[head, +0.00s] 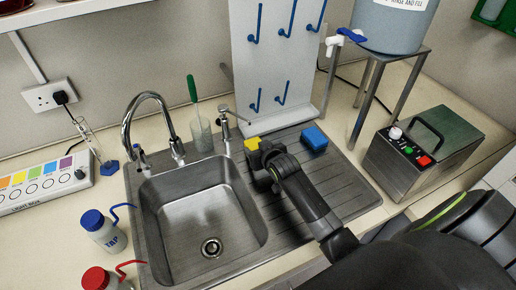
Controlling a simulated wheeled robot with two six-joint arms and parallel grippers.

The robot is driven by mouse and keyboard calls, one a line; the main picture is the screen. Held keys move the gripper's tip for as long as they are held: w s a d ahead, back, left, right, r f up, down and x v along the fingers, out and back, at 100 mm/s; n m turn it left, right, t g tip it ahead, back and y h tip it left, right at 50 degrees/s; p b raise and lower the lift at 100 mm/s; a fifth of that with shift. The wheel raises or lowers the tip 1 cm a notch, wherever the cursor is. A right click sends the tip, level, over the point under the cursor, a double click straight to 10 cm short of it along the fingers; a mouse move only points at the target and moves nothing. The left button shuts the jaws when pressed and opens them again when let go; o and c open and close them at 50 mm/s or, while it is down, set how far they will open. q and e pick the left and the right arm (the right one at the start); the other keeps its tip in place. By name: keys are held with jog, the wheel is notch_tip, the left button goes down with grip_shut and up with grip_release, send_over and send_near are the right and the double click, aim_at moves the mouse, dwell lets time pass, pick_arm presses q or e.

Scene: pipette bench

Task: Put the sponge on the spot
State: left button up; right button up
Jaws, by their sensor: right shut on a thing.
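A yellow sponge (252,143) shows just past the jaws of my right gripper (263,160), at the left end of the ribbed drainboard (345,187). My right gripper is shut on it, and the jaws and wrist hide much of it. I cannot tell whether the sponge touches the drainboard. A blue block (314,138), perhaps a second sponge, lies on the back of the drainboard to the right of the gripper. I cannot make out a marked spot. My left gripper is not in view.
The steel sink basin (202,218) with its tall tap (150,110) is left of my gripper. A white peg panel (275,60) stands behind. A grey control box (422,150) and a stand with a water tank (393,22) are right. Capped bottles (103,230) stand left.

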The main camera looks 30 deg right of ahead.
jog(key=shift+f, duration=0.2)
jog(key=o, duration=0.9)
jog(key=shift+o, duration=0.2)
jog(key=shift+r, duration=0.1)
jog(key=shift+r, duration=0.15)
jog(key=b+v, duration=0.1)
jog(key=v, duration=1.1)
